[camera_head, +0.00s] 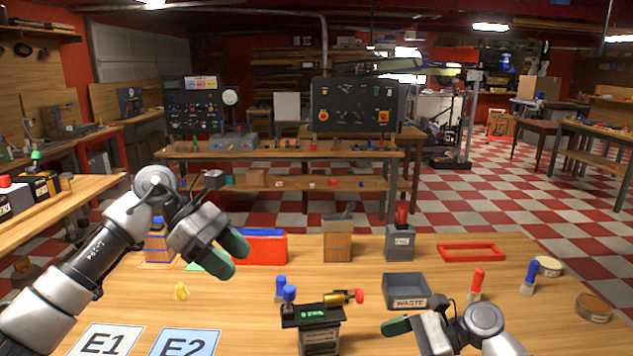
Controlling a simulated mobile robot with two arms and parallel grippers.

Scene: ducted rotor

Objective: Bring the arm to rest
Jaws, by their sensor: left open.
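My left arm reaches in from the left over the wooden table (375,270). Its gripper (228,254) has dark green fingertips, parted and empty, hanging above the table in front of the red box (268,247). My right gripper (400,327) is low at the front right, by the dark stand (311,316) and in front of the WASTE tray (407,304). Only one green finger of it shows clearly, so its opening is hard to judge.
A wooden block (338,240), a grey box with a red handle (400,243) and a red frame (471,245) stand behind. Red-topped (476,284) and blue-topped (530,276) pieces stand right.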

